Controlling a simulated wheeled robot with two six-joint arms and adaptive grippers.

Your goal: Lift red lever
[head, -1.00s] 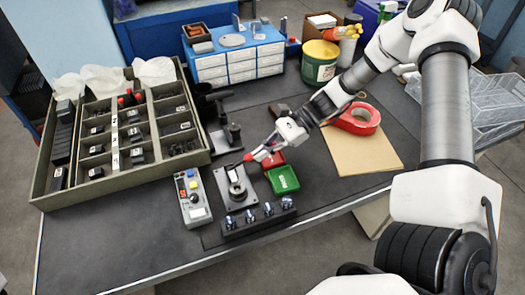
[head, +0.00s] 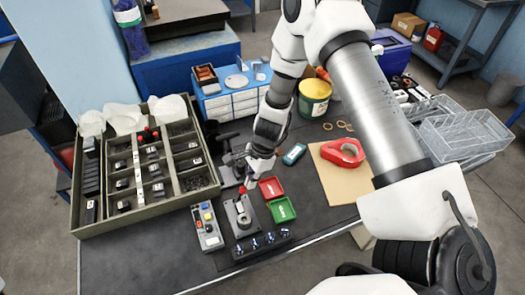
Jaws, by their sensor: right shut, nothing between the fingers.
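The red lever (head: 242,190) shows as a small red tip at the far edge of a grey base plate with a round fitting (head: 240,217). The rest of the lever is hard to make out. My right gripper (head: 245,180) is shut and empty. It points down just beyond the red tip, very close to it; I cannot tell whether they touch. My left gripper is out of view.
A red tray (head: 271,187) and a green tray (head: 282,209) stand just right of the plate. A button box (head: 207,228) is on its left, a dark block with several knobs (head: 262,243) in front. A compartment crate (head: 215,190) fills the bench's left.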

